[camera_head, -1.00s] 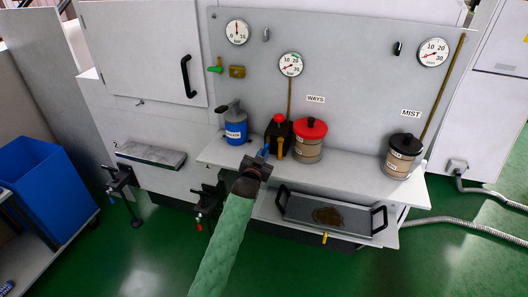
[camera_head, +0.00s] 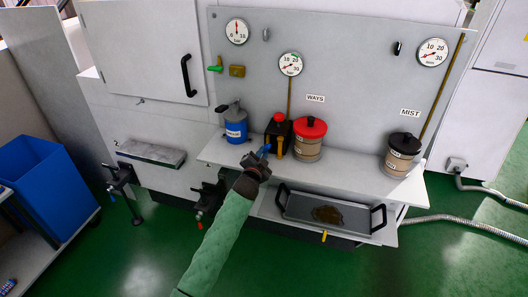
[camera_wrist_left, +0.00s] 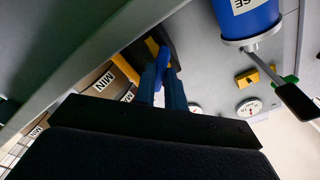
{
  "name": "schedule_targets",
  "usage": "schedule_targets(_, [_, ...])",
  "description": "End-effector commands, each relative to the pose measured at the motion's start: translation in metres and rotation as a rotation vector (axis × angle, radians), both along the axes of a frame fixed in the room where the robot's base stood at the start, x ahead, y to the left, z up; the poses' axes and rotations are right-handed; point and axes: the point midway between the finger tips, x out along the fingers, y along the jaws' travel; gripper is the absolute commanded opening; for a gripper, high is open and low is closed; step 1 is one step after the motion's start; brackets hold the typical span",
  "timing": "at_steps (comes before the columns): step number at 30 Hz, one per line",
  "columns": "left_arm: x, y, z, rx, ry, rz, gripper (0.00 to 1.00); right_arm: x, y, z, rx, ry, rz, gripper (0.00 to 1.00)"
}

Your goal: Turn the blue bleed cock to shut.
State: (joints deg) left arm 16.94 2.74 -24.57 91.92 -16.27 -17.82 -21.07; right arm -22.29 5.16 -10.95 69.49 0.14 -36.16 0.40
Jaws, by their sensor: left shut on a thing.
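The blue bleed cock (camera_head: 266,147) is a small blue lever low at the front of the black pump unit (camera_head: 279,131) with a red knob, above the shelf. My left gripper (camera_head: 263,154) is at it and shut on its handle. In the left wrist view the blue lever (camera_wrist_left: 161,62) stands between the two blue fingers (camera_wrist_left: 162,88), its lower part hidden by them. The cock's exact angle is hard to tell. My right gripper is in neither view.
A blue grease can (camera_head: 236,128) stands left of the pump and a red-lidded jar (camera_head: 308,143) right of it. A black-lidded jar (camera_head: 402,155) is further right. A grey drip tray (camera_head: 330,212) sits below the shelf (camera_head: 350,172).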

Motion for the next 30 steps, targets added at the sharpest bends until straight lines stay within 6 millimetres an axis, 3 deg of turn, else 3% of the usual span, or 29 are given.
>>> schedule_targets(9, [0.0,0.001,0.001,0.344,-0.111,-0.001,0.0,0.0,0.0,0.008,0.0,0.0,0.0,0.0])
schedule_targets(20, [0.0,0.0,0.0,0.406,-0.131,-0.001,0.0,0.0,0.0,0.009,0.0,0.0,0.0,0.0])
schedule_targets(28, [0.0,0.0,0.0,0.729,-0.235,-0.001,0.0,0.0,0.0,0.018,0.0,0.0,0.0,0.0])
schedule_targets(30, [0.0,0.0,-0.001,0.731,-0.235,-0.001,0.22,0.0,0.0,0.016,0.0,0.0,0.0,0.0])
